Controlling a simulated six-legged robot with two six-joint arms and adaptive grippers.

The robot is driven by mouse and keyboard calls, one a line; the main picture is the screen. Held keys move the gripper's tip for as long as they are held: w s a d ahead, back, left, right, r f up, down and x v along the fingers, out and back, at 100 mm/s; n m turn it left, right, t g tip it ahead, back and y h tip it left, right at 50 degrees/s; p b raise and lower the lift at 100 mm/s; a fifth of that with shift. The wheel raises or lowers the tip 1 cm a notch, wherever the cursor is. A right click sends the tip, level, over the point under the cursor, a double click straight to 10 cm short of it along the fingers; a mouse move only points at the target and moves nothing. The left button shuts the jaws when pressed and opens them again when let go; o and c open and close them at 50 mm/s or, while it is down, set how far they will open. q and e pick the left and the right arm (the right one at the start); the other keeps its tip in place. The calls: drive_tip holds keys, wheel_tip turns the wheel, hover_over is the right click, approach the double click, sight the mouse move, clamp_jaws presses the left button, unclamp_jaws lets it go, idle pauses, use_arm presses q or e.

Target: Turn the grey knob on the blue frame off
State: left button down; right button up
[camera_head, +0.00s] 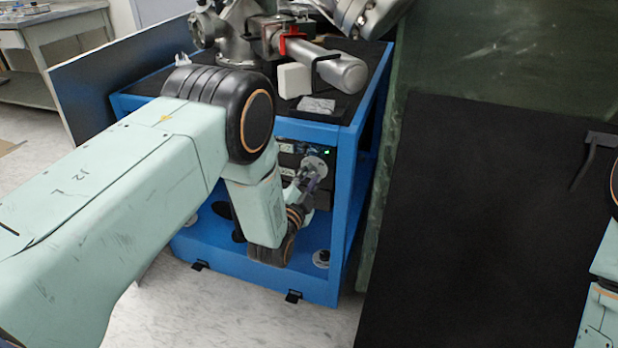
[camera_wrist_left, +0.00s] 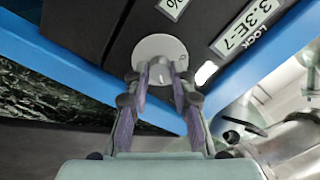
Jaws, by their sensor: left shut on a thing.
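The blue frame (camera_head: 343,215) is a box-like stand with a dark panel set in its front. The grey knob (camera_head: 314,165) is on the upper right of that panel. In the left wrist view, the knob (camera_wrist_left: 160,50) is a round light-grey disc beside printed labels. My left gripper (camera_head: 303,180) reaches the panel from the front. In the wrist view its purple-padded fingers (camera_wrist_left: 160,74) are on either side of the knob's grip and shut on it. The fingers hide part of the grip. My right gripper is out of view.
A small green light (camera_head: 327,151) shows on the panel. Metal vacuum equipment (camera_head: 320,65) and a white block (camera_head: 294,80) stand on top of the frame. A large black board (camera_head: 470,230) is at the right. Pale floor (camera_head: 220,305) is clear in front.

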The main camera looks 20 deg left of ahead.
use_arm(q)
drive_tip(key=n+p, duration=0.1)
drive_tip(key=n, duration=0.2)
drive_tip(key=shift+n, duration=0.3)
drive_tip(key=n+p, duration=0.1)
drive_tip(key=n, duration=0.3)
drive_tip(key=shift+a+n+p, duration=0.1)
drive_tip(key=shift+n+p, duration=0.2)
drive_tip(key=shift+p, duration=0.05)
drive_tip(key=n+p, duration=0.1)
drive_tip(key=n, duration=0.3)
drive_tip(key=shift+n, duration=0.3)
drive_tip(key=shift+n+p, duration=0.45)
drive_tip(key=shift+n, duration=1.75)
drive_tip(key=c, duration=1.1)
unclamp_jaws()
